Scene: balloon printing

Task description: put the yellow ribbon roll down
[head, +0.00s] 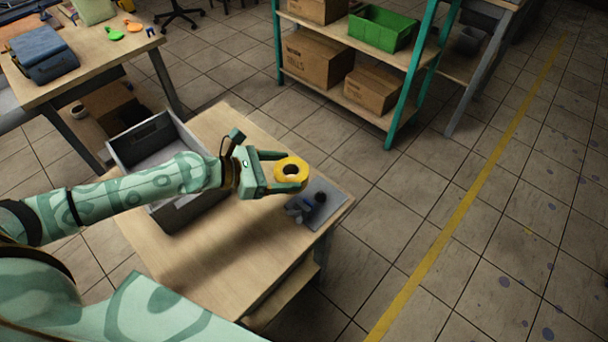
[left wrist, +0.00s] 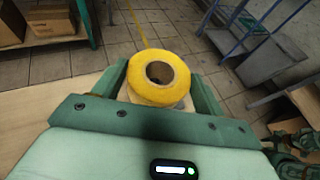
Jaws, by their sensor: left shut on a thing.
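The yellow ribbon roll (head: 291,169) is a short ring with a dark hole through its middle. My left gripper (head: 286,172) is shut on it, one finger on each side. The roll appears held above the right end of the wooden table (head: 200,262), near a grey mat. In the left wrist view the roll (left wrist: 158,78) sits between the two green fingers (left wrist: 160,85), its hole facing the camera. My right gripper is not clearly seen in either view.
A grey bin (head: 188,215) stands on the table behind and under my left arm. A grey mat (head: 330,205) with small dark items lies at the table's right corner. A shelf with boxes and a green crate (head: 381,29) stands behind. The table's front middle is bare.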

